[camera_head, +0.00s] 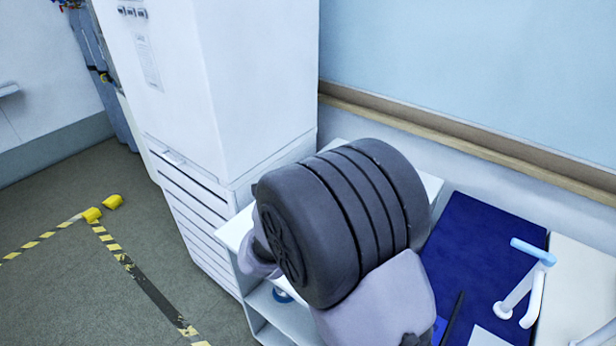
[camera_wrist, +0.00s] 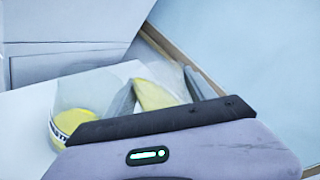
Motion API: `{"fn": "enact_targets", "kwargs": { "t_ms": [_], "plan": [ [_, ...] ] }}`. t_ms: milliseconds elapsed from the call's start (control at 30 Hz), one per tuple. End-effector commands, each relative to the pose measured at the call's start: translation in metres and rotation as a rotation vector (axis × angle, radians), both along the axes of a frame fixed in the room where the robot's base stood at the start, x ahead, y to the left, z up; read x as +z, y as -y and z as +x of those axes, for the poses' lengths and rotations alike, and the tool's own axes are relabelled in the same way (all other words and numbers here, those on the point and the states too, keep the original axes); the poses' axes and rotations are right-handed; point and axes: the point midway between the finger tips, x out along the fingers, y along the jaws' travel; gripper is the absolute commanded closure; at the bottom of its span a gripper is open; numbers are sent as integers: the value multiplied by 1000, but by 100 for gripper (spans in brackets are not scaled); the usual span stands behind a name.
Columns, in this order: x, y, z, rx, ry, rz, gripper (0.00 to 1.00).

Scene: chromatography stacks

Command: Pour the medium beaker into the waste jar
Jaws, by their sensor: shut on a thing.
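In the wrist view my gripper (camera_wrist: 158,90) is shut on a clear beaker (camera_wrist: 160,75) with yellow liquid in it. Its grey fingers lie on either side of the glass, and the dark edge of my gripper hides the beaker's lower part. A wider clear jar (camera_wrist: 72,100) stands on the white surface to the left, apparently the waste jar. In the head view my own arm hides the gripper, beaker and jar.
The white bench top (camera_head: 236,228) sits beside a tall white cabinet (camera_head: 255,90), with a wall behind. A dark blue mat (camera_head: 480,245) and a white-and-blue fixture (camera_head: 522,285) are on the right. A blue round object (camera_head: 283,296) sits on the shelf below. Floor is open at left.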

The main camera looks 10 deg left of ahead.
Motion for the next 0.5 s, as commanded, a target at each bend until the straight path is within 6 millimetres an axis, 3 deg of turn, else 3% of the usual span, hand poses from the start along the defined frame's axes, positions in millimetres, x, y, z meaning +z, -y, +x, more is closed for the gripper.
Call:
{"fn": "enact_targets", "kwargs": {
  "t_ms": [500],
  "plan": [
    [3,-2,1,1,-26,-94,90]
  ]
}}
